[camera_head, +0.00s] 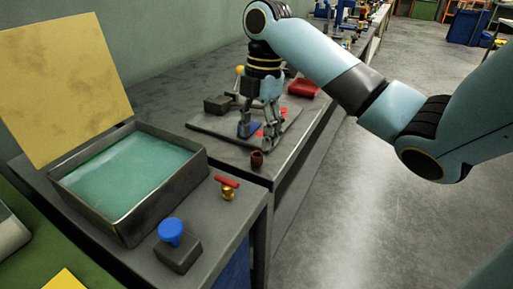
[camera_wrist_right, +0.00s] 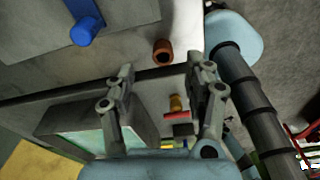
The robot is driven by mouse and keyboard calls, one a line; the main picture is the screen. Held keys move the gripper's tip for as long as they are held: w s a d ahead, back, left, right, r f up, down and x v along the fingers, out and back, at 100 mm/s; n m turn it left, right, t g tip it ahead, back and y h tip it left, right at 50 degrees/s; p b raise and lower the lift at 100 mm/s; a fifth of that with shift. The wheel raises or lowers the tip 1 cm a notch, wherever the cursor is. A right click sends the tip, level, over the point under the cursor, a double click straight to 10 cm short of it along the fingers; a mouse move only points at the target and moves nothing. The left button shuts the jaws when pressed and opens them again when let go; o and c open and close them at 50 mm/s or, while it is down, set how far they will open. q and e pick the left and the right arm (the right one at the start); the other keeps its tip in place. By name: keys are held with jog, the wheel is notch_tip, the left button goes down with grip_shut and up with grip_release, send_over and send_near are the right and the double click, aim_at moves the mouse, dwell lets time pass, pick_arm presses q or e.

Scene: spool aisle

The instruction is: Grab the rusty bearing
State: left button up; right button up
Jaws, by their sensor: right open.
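The rusty bearing (camera_head: 257,160) is a small brown-red ring near the front edge of the grey bench. In the right wrist view the bearing (camera_wrist_right: 162,52) shows its dark hole, just beyond the fingertips and between their lines. My right gripper (camera_head: 260,128) points down over the bench, behind the bearing in the head view. Its two fingers are spread in the right wrist view (camera_wrist_right: 160,76), with nothing between the tips. The bearing looks apart from both fingers. My left gripper is in neither view.
A brass valve with a red handle (camera_head: 228,188) stands on the nearer bench. Beside it are a blue-knobbed grey block (camera_head: 174,251) and an open metal tray (camera_head: 160,218) of green liquid. A flat grey plate (camera_head: 215,133) with blue and red parts lies by the gripper.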

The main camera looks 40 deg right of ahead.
aim_at(257, 153)
jog(key=f, duration=0.4)
jog(key=shift+s+a+f, duration=0.2)
jog(key=shift+a+f, duration=0.15)
jog(key=shift+c, duration=0.4)
grip_shut()
